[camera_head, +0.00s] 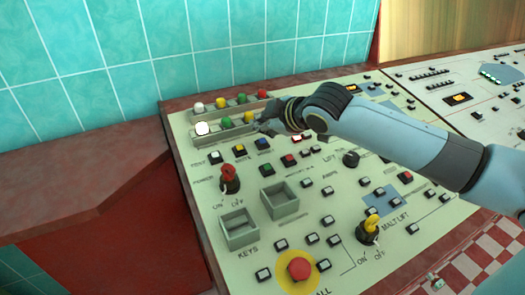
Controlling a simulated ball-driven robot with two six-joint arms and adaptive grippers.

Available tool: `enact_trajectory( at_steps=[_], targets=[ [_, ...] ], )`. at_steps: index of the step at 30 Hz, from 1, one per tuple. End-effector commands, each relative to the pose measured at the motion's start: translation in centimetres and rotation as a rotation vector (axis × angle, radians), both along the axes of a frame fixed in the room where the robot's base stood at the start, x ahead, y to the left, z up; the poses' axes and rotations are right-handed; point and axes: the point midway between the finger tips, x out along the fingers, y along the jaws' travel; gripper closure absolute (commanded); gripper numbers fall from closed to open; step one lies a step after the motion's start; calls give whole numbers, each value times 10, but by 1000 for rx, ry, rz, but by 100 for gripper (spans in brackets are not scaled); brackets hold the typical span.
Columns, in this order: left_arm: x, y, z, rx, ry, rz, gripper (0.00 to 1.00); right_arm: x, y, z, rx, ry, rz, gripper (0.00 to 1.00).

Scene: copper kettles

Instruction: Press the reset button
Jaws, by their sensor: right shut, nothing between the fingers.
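The control panel (335,235) carries a short row of push buttons below the upper lamps: a white one (214,157), a yellow one (239,150) and a blue one (263,143). The small labels by them are too blurred to read, so I cannot tell which one is the reset button. My right gripper (267,127) is shut and empty. Its tips are just above the blue button in the picture, beside the right end of the lower lamp row. I cannot tell whether they touch the panel. My left gripper is not in view.
Coloured lamps (222,103) stand in two rows at the panel's upper left. A red knob (229,176), two open grey boxes (239,229), a yellow key switch (369,228) and a big red button (299,268) rise from the panel. A tiled wall (130,60) stands behind.

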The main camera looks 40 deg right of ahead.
Motion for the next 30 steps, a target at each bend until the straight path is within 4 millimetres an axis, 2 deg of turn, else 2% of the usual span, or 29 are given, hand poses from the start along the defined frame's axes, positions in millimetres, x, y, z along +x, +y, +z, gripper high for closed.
enact_trajectory(
  at_steps=[1,7,30],
  targets=[
    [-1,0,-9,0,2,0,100,1,0,-11,1,1,-1,100],
    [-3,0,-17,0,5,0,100,5,-2,-24,0,0,0,100],
    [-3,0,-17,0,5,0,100,5,-2,-25,0,-1,-1,100]
  ],
)
